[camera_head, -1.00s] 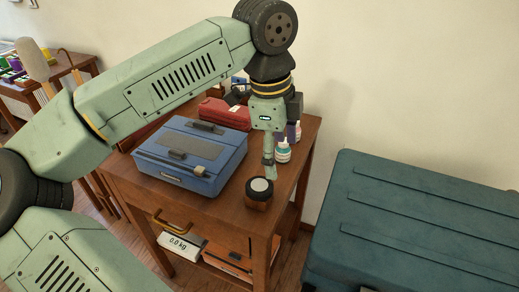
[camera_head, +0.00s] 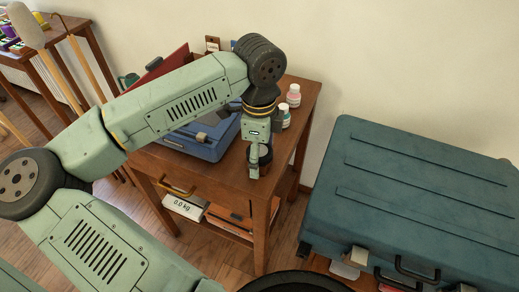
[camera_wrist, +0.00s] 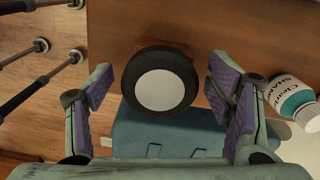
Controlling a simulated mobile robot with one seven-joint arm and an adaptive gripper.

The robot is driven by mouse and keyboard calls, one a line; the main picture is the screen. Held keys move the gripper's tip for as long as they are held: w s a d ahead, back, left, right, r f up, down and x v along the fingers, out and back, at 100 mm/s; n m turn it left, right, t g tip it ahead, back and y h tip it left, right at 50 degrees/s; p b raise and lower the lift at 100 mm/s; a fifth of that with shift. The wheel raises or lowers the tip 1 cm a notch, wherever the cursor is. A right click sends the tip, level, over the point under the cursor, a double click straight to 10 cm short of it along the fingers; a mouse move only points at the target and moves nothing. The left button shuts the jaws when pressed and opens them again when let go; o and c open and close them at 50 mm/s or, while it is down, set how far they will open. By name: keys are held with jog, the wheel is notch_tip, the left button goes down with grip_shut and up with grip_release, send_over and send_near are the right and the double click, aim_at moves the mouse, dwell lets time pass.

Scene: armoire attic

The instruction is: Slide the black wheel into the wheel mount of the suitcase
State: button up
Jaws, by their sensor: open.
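The black wheel (camera_wrist: 160,88) has a pale round hub facing the wrist camera. In the head view, the wheel (camera_head: 266,154) sits near the front right corner of the wooden table, partly hidden behind my gripper (camera_head: 258,163). In the wrist view, my gripper (camera_wrist: 160,92) is open, with a purple-padded finger on each side of the wheel and gaps between. The large teal suitcase (camera_head: 420,190) stands to the right of the table, with black handles on its front. I cannot clearly make out its wheel mount.
A blue case (camera_head: 210,143) lies on the table (camera_head: 225,170), left of the wheel. Small bottles (camera_head: 292,95) stand behind the gripper; one bottle (camera_wrist: 294,98) is close to the right finger in the wrist view. A scale reading 0.0 kg (camera_head: 184,207) is below the tabletop.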

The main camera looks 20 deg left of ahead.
jog(key=shift+c, duration=0.3)
jog(key=c, duration=1.2)
